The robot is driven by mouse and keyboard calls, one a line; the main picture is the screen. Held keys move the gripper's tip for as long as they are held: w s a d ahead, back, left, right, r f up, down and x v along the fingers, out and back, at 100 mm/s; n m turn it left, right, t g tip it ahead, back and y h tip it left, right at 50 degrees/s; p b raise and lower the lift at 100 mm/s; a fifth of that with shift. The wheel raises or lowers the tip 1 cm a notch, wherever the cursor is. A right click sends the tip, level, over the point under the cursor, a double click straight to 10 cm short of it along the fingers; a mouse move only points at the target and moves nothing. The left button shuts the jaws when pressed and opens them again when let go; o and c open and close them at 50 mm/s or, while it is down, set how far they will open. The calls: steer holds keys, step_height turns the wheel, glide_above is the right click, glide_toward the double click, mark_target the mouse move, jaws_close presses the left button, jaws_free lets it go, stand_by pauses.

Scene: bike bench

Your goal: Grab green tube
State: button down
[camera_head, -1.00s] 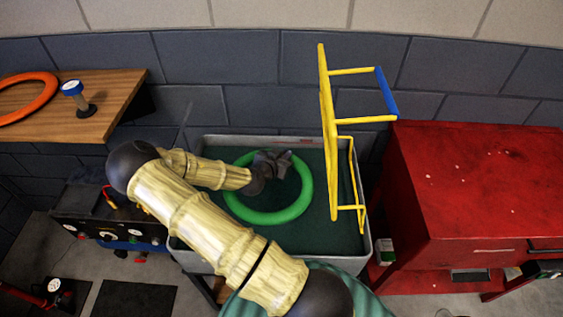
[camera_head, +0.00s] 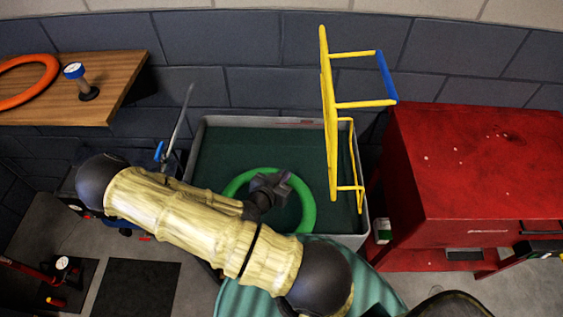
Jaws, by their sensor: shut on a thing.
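The green tube (camera_head: 308,207) is a ring over the grey-rimmed tub of dark green water (camera_head: 205,150), its near left part hidden behind my arm. My gripper (camera_head: 278,185) is at the inner side of the ring, toward its far right, shut on the tube. The fingertips and the exact grip are hard to see from here. I cannot tell whether the tube touches the water.
A yellow rack with a blue bar (camera_head: 331,120) stands at the tub's right side. A red cabinet (camera_head: 470,180) is right of it. At left, a wooden shelf (camera_head: 110,85) holds an orange ring (camera_head: 48,75) and a blue-topped gauge (camera_head: 78,80).

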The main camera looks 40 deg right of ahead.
steer(key=s+a+p, duration=0.1)
steer(key=s+a, duration=0.1)
steer(key=shift+s+p, duration=0.3)
steer(key=shift+p, duration=0.05)
steer(key=shift+d, duration=0.1)
stand_by(0.4)
